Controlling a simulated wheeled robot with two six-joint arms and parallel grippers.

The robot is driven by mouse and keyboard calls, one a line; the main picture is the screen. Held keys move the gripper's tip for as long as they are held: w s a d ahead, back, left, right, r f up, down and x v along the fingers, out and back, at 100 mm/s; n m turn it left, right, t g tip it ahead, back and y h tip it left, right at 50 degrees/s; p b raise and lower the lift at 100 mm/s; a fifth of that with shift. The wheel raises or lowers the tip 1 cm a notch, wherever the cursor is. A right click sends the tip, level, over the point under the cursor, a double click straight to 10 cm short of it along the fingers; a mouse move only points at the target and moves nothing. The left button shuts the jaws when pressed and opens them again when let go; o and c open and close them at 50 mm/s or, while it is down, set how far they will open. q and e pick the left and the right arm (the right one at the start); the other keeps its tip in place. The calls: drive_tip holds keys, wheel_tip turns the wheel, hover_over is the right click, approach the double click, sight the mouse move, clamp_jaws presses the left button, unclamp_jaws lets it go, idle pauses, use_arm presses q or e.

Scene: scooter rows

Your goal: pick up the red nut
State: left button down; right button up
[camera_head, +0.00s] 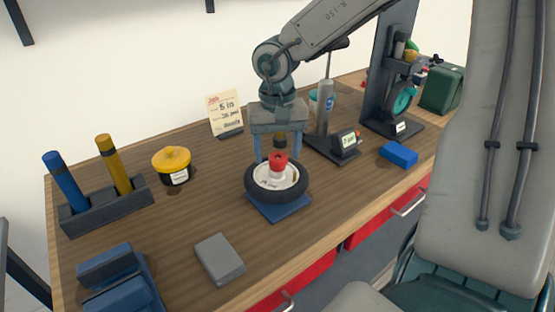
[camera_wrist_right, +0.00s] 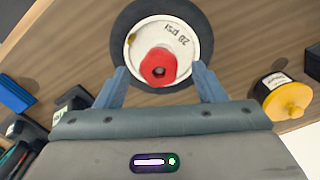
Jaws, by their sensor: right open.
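The red nut (camera_head: 278,160) sits on top of the white hub of a small wheel (camera_head: 293,193) with a black tyre, which lies flat on a blue pad (camera_head: 280,212). In the right wrist view the nut (camera_wrist_right: 158,68) shows between my fingers, with its dark hole facing the camera. My right gripper (camera_head: 278,144) is open and empty, pointing down just behind and above the nut in the head view. It also shows in the wrist view (camera_wrist_right: 160,82), one blue finger on either side of the nut. I cannot tell the exact height gap. My left gripper is out of view.
A grey block (camera_head: 220,260) and a yellow-lidded pot (camera_head: 172,165) stand left of the wheel. A holder (camera_head: 108,205) bears a blue and a yellow cylinder. A gauge stand (camera_head: 340,145), a blue box (camera_head: 398,154) and a dark upright stand (camera_head: 385,115) are at right.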

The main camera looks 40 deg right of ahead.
drive_tip(key=shift+f, duration=0.75)
drive_tip(key=shift+r, duration=0.1)
drive_tip(key=c, duration=1)
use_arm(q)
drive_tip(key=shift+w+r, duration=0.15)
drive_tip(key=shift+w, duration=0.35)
use_arm(e)
drive_tip(key=shift+c, duration=0.3)
